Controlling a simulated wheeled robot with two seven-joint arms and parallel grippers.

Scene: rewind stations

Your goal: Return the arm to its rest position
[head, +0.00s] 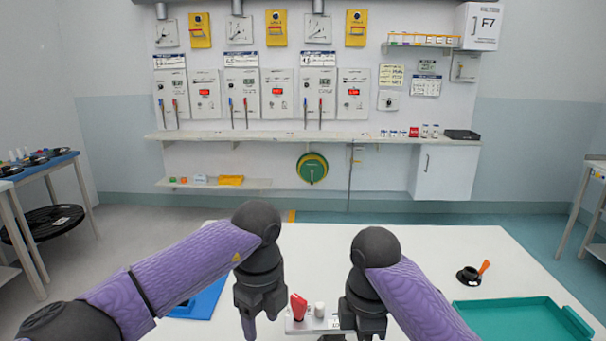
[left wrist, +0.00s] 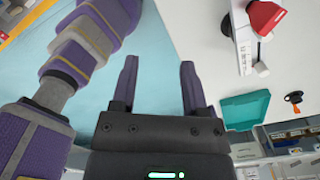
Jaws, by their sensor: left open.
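My left arm reaches in from the left over the white table (head: 420,245), and its gripper (head: 260,318) points down near the table's front. In the left wrist view its two dark fingers (left wrist: 158,68) stand apart with nothing between them. My right gripper (head: 362,325) hangs down to the right of it; its fingertips are not clear. Between the two grippers a small pale device (head: 298,326) with a red part (head: 298,305) and a white knob (head: 319,310) sits at the front. It also shows in the left wrist view (left wrist: 243,48), apart from the left fingers.
A teal tray (head: 525,320) and a black round piece with an orange handle (head: 470,275) lie on the right of the table. A blue mat (head: 205,303) lies partly behind my left arm. The table's middle back is clear. A wall panel with a shelf (head: 300,140) stands beyond.

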